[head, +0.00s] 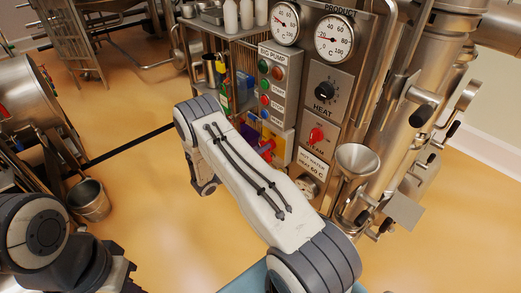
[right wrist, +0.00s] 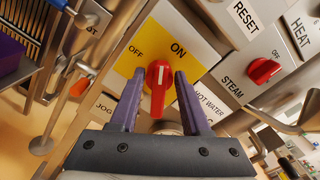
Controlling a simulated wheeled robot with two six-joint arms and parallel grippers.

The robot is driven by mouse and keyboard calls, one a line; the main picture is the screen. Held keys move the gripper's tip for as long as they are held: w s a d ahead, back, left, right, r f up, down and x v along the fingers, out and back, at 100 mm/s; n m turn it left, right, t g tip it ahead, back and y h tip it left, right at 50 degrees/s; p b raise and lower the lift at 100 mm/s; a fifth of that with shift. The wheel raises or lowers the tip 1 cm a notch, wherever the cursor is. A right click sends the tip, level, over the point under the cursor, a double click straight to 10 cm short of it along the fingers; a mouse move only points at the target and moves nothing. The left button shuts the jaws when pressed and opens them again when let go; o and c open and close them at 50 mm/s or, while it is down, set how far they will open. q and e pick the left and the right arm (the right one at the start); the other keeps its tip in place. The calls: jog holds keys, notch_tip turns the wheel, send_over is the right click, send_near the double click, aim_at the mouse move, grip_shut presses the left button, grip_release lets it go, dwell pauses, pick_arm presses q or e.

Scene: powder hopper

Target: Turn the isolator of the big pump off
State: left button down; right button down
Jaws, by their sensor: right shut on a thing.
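The isolator is a red knob (right wrist: 159,92) on a yellow and white plate with OFF at the left and ON at the right, in the right wrist view. Its white mark points roughly up in the picture, between the two words. My right gripper (right wrist: 157,84) has its two purple fingers on either side of the knob and is shut on it. In the head view the yellow plate (head: 275,140) shows low on the panel, and my right arm hides part of that area. My left arm shows at the lower left, but its gripper is out of sight.
The BIG PUMP button box (head: 279,85) stands above the isolator. A steel funnel (head: 357,160) stands further right. A bucket (head: 89,199) is on the floor at left.

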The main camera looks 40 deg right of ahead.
jog(key=n, duration=1)
jog(key=shift+w+a+f+n, duration=0.1)
jog(key=shift+w+f+n, duration=0.15)
jog(key=shift+f+n, duration=0.15)
dwell(0.4)
jog(key=c, duration=0.8)
grip_release()
jog(key=shift+o, duration=0.2)
jog(key=a+b, duration=0.2)
jog(key=a, duration=0.8)
jog(key=shift+s+a, duration=0.25)
jog(key=shift+s, duration=0.15)
